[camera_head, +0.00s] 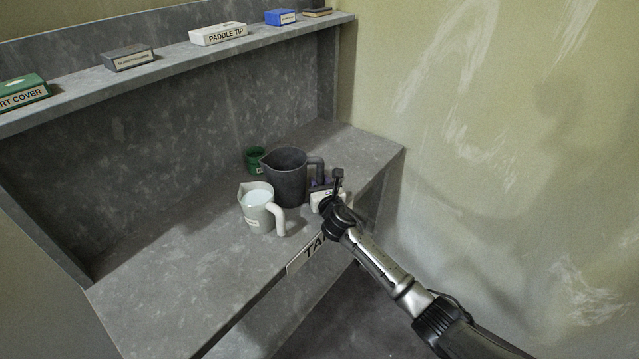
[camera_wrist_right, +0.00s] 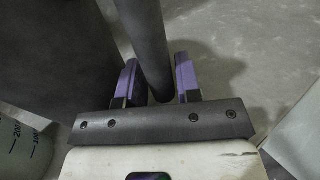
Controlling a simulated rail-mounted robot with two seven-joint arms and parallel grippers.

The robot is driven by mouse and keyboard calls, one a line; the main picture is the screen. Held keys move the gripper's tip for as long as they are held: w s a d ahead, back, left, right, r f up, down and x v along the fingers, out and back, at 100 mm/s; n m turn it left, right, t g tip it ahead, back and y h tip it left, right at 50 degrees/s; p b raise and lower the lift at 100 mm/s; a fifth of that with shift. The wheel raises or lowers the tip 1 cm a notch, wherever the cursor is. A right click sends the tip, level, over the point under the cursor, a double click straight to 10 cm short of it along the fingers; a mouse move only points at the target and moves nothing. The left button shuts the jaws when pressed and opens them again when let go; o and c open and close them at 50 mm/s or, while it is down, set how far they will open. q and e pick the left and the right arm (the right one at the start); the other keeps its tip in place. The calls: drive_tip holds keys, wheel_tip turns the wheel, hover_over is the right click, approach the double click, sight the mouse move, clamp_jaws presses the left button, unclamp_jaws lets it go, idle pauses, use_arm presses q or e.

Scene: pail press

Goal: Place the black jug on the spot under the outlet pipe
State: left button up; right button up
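The black jug (camera_head: 285,180) stands upright on the grey counter, its handle (camera_head: 316,165) towards the right. My right gripper (camera_head: 320,183) is at this handle. In the right wrist view, the purple fingers of the gripper (camera_wrist_right: 159,80) stand on either side of the dark handle bar (camera_wrist_right: 150,40), with narrow gaps showing, so it looks open around the handle. The jug's dark wall (camera_wrist_right: 65,50) fills the left of that view. My left gripper is not in view. No outlet pipe or marked spot under one shows.
A white jug with pale contents (camera_head: 257,212) stands close in front of the black jug. A small green cup (camera_head: 254,159) is behind it. Labelled boxes, such as a white one (camera_head: 219,34), line the shelf (camera_head: 180,62). The left counter (camera_head: 150,270) is clear.

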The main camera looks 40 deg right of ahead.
drive_tip(key=shift+o, duration=1.4)
drive_tip(key=shift+r, duration=0.1)
